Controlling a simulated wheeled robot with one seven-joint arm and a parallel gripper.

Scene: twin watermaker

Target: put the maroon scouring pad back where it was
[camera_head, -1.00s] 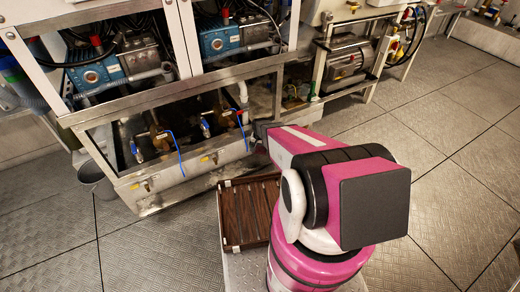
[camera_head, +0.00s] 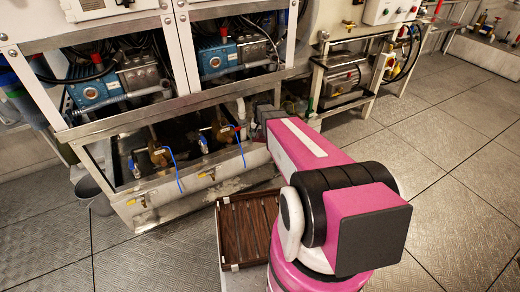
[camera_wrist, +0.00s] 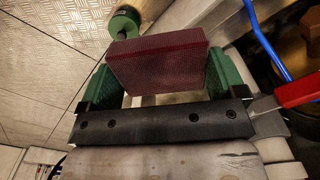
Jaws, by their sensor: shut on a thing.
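The maroon scouring pad (camera_wrist: 158,62) is a thick block held between the green fingers of my gripper (camera_wrist: 160,82) in the wrist view. The gripper is shut on it, with one finger at each side. In the head view my pink arm reaches toward the steel frame under the machine, and its far end hides the gripper and the pad. The pad's former place cannot be made out in these frames.
A steel frame (camera_head: 150,204) with brass valves and blue handles stands ahead. A brown slatted tray (camera_head: 228,236) lies below my arm. Floor (camera_head: 450,150) is clear at right.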

